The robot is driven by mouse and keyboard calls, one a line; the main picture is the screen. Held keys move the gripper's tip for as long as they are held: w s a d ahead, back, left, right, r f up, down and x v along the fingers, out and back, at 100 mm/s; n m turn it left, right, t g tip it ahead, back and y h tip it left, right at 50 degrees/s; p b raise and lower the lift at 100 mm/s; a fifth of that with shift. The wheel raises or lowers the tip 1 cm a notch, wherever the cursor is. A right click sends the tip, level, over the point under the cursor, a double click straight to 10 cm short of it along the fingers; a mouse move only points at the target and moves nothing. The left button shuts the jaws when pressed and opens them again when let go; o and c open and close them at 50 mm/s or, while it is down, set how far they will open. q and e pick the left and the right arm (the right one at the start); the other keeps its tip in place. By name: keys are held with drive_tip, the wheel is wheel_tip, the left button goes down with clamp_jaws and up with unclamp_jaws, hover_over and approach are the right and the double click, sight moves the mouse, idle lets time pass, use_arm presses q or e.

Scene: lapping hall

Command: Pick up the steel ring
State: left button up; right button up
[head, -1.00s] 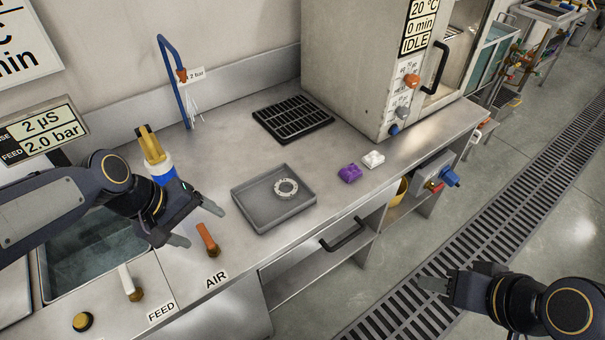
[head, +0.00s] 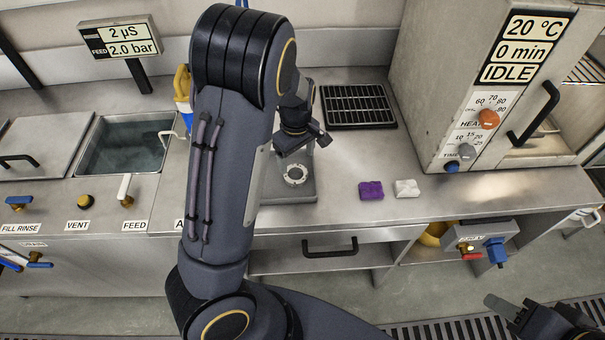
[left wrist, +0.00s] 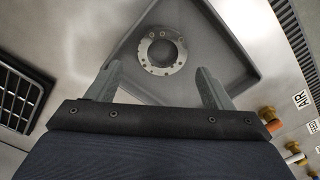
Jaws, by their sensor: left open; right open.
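The steel ring (head: 304,180) is a flat, bright ring with small holes. It lies flat in a shallow grey tray (head: 306,195) on the steel counter. In the left wrist view the ring (left wrist: 144,54) shows whole, just beyond and between the fingertips. My left gripper (head: 303,145) is over the tray, open and empty, apart from the ring. Its two fingers (left wrist: 159,67) also show spread in the left wrist view. My left arm hides the left part of the tray in the head view. My right gripper (head: 510,312) is open and empty at the lower right, away from the counter.
A purple block (head: 370,190) and a white block (head: 406,188) lie right of the tray. A black grate (head: 358,106) is behind it. An oven-like cabinet (head: 440,100) stands at the right, a water basin (head: 122,145) at the left.

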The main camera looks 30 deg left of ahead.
sight(296, 177)
use_arm(q)
drive_tip(key=f, duration=0.6)
drive_tip(key=shift+s+a+f, duration=0.1)
drive_tip(key=shift+a, duration=0.1)
drive_tip(key=shift+c, duration=0.4)
drive_tip(key=c, duration=0.9)
